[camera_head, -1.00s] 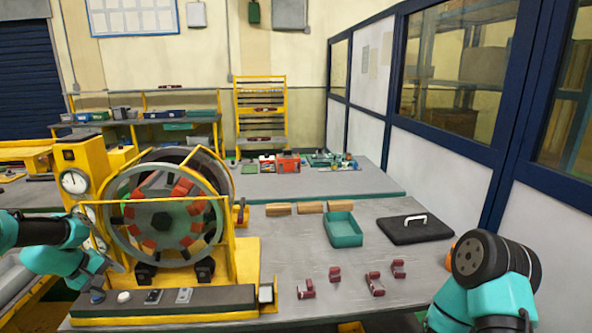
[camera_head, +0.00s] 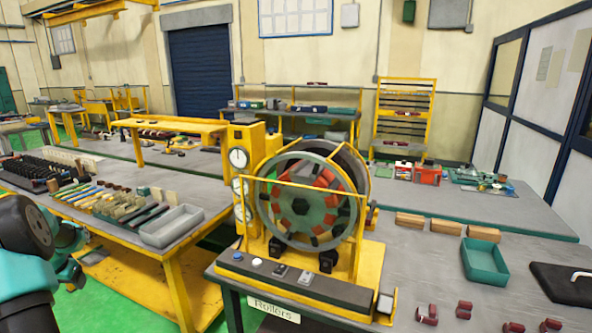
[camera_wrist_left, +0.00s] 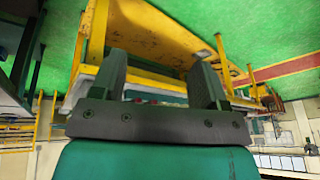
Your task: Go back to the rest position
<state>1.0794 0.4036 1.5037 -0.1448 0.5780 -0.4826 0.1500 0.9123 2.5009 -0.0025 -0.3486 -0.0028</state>
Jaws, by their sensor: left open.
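My left arm comes in at the left edge of the head view, and its left gripper (camera_head: 74,274) is low beside the left table, away from the stator. In the left wrist view the left gripper (camera_wrist_left: 160,78) has its two dark fingers apart, with nothing between them. The stator (camera_head: 306,204) stands upright in its yellow frame on the right-hand table, with red and dark pieces around its inside. My right arm and gripper are not in view.
The left table holds a grey tray (camera_head: 172,227) and rows of small parts. The right-hand table holds a green tray (camera_head: 485,262), wooden blocks (camera_head: 446,227), several dark red pieces and a black case (camera_head: 566,283). Green floor shows between the tables.

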